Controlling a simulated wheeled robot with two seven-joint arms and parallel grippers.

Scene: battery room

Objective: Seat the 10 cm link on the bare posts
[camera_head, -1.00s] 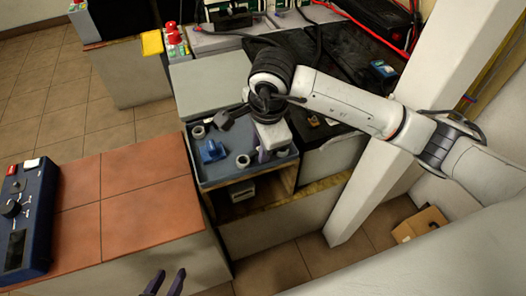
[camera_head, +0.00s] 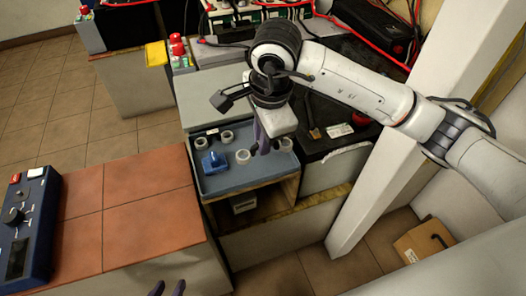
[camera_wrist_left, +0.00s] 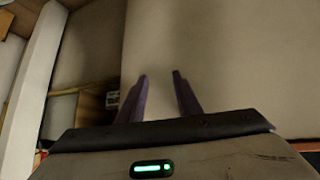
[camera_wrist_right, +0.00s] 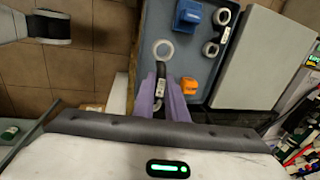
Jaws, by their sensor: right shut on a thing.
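My right gripper (camera_head: 262,148) is shut on a black link with pale ring ends (camera_head: 243,157) and holds it over the blue-grey tray (camera_head: 240,183). In the right wrist view the link (camera_wrist_right: 163,50) has a pale label, and the fingers (camera_wrist_right: 160,72) grip its bar. I cannot read its length. A second, shorter link (camera_head: 227,136) lies in the tray and also shows in the right wrist view (camera_wrist_right: 210,50). My left gripper (camera_head: 168,289) is open and empty near the bottom edge; it also shows in the left wrist view (camera_wrist_left: 160,76). I cannot single out the bare posts.
A blue block (camera_head: 215,161) and an orange block (camera_wrist_right: 188,85) are in the tray. Batteries (camera_head: 228,53) with cables stand behind. A yellow piece (camera_head: 156,53) sits near red-capped parts. A white pillar (camera_head: 395,145) stands right. A blue meter (camera_head: 30,222) lies on the tiled top.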

